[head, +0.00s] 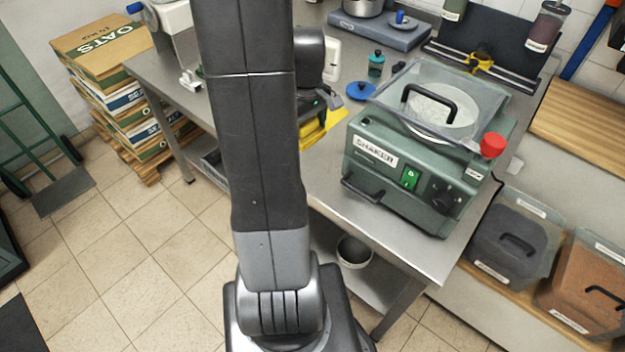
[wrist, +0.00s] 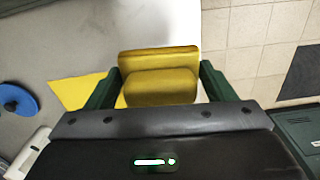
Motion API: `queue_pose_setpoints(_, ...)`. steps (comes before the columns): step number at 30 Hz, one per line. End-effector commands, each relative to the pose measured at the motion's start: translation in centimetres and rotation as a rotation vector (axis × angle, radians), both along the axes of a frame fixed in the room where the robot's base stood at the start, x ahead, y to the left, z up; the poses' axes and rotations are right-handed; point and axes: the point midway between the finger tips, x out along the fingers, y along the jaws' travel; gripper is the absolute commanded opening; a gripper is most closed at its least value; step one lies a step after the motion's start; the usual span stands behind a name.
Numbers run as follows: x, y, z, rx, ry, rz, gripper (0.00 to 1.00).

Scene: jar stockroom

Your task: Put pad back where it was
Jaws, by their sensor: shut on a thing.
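The yellow pad (wrist: 160,88) is a thick, blocky piece between the two dark green fingers of my gripper (wrist: 160,82) in the wrist view. The fingers press on its left and right sides. A flat bright yellow patch (wrist: 75,92) lies on the grey bench to the left of the pad in the wrist view. Yellow also shows beside my gripper in the head view (head: 338,118), left of the shaker. My arm hides much of the gripper there. I cannot tell how far the pad is above the bench.
The green shaker (head: 410,165) stands on the steel bench (head: 330,185). A blue disc (head: 360,91) and a teal bottle (head: 376,64) are behind the yellow patch. The bench edge is close to the pad, with tiled floor (wrist: 257,45) beyond. Stacked boxes (head: 115,85) stand left.

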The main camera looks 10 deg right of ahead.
Motion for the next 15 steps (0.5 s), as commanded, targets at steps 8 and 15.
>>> queue_pose_setpoints(8, -1.5, -0.9, -1.9, 0.001, 0.006, 0.068, 0.55)
queue_pose_setpoints(15, -1.5, -0.9, -5.6, 0.001, 0.004, 0.067, 0.55)
